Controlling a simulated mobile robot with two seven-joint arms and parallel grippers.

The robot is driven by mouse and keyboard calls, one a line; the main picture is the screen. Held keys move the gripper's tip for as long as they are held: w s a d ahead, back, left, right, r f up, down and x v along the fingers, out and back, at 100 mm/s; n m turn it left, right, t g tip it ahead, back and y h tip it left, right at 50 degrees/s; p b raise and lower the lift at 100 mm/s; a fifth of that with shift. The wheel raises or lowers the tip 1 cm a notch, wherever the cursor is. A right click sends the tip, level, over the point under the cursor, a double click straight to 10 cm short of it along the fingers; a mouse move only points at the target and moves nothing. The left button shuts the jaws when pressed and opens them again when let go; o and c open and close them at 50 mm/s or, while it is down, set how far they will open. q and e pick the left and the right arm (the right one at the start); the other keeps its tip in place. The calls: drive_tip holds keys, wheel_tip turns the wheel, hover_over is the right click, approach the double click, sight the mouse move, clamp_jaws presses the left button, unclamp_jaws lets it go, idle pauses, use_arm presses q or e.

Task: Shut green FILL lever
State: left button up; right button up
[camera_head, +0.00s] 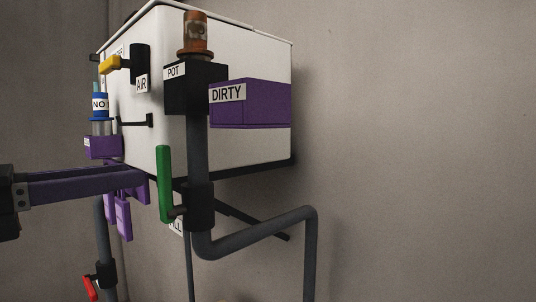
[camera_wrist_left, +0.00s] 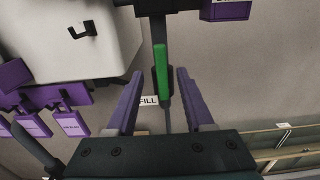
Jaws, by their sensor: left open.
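The green FILL lever (camera_head: 164,182) stands upright beside the dark grey pipe, its lower end at a black valve body (camera_head: 199,207). In the left wrist view the green lever (camera_wrist_left: 160,70) lies between the lines of my two purple fingers. A white FILL label (camera_wrist_left: 148,100) shows there; in the head view it is mostly hidden behind the valve. My left gripper (camera_head: 143,176) comes in from the left, open and empty, with its fingertips just left of the lever. I see no clear contact. My right gripper is in neither view.
A white tank (camera_head: 240,60) hangs behind the pipe, with a purple DIRTY box (camera_head: 265,104) and a yellow AIR lever (camera_head: 118,63). Purple tags (camera_head: 124,218) hang below my fingers. A red lever (camera_head: 90,289) is low left. The right side is bare wall.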

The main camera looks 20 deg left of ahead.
sight(159, 171)
use_arm(q)
drive_tip(key=x, duration=0.2)
drive_tip(key=p+x, duration=0.1)
drive_tip(key=x, duration=0.1)
drive_tip(key=shift+r, duration=0.2)
drive_tip(key=shift+w+d+f, duration=0.1)
drive_tip(key=shift+f, duration=0.1)
drive_tip(key=shift+p+x, duration=0.3)
drive_tip(key=shift+x, duration=0.55)
clamp_jaws()
idle(0.5)
